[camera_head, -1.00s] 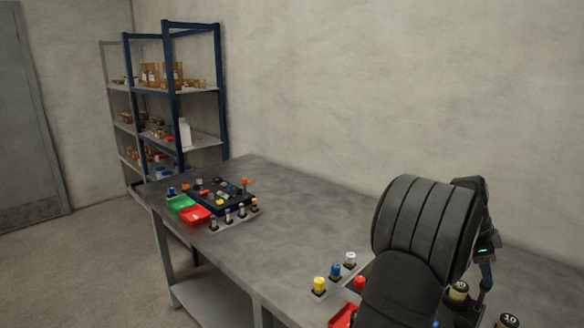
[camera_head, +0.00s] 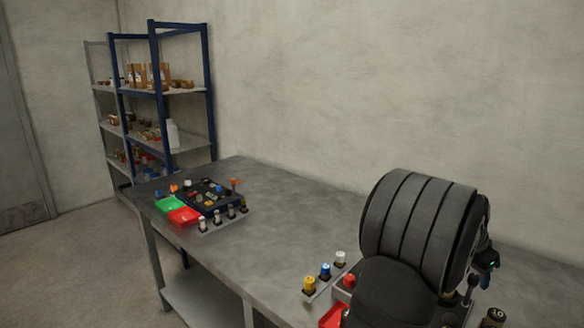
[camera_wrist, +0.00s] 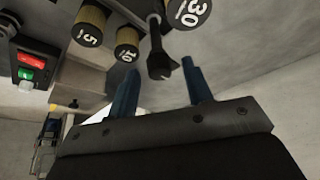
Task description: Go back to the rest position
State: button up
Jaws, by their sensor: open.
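My gripper (camera_wrist: 160,92) shows in the wrist view as two blue fingers standing apart, with nothing between them. Beyond them is a dark, fork-ended tool or post (camera_wrist: 160,60). In the head view my dark arm covers the right part of the table (camera_head: 270,240). My gripper is mostly hidden behind the arm there.
Yellow (camera_head: 309,284), blue and white capped pieces stand nearer. Shelves (camera_head: 180,90) stand at the back. The table's middle is clear.

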jog(key=shift+s+d+n+t+y, duration=0.15)
jog(key=shift+n+t, duration=0.35)
jog(key=shift+n, duration=0.8)
jog(key=shift+a+n+t+y, duration=0.15)
jog(key=shift+n+t, duration=0.35)
jog(key=shift+n, duration=0.8)
jog(key=shift+d+n+t+y, duration=0.1)
jog(key=shift+n+t+y, duration=0.2)
jog(key=shift+n, duration=0.8)
jog(key=shift+d+n+t+y, duration=0.15)
jog(key=shift+n+y, duration=0.25)
jog(key=shift+n, duration=0.7)
jog(key=shift+a, duration=0.1)
jog(key=o, duration=1)
jog(key=shift+c, duration=0.2)
